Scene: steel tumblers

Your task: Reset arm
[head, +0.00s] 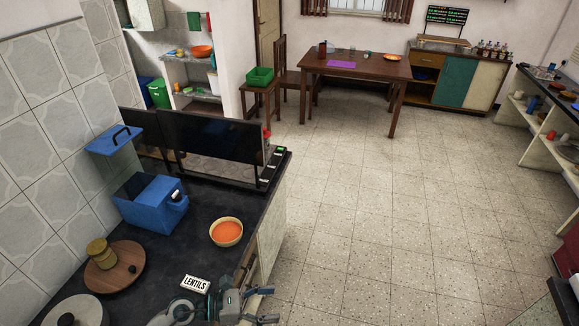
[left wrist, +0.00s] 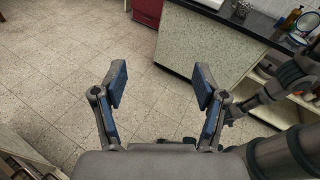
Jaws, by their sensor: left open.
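My left gripper (head: 270,305) is at the bottom of the head view, beside the front edge of the dark counter (head: 158,255). In the left wrist view my left gripper (left wrist: 161,82) has its two blue-padded fingers spread apart. Nothing is between them, and the tiled floor shows beyond. Part of my other arm (left wrist: 285,85) shows at the right of the left wrist view; whether its gripper is open or shut is unclear. No steel tumbler can be made out clearly.
On the counter are an orange-filled bowl (head: 226,232), a LENTILS label (head: 195,283), a blue open-lidded box (head: 150,203) and a round wooden board (head: 114,268). A wooden table (head: 354,66) stands at the back. The tiled floor (head: 370,220) is clear.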

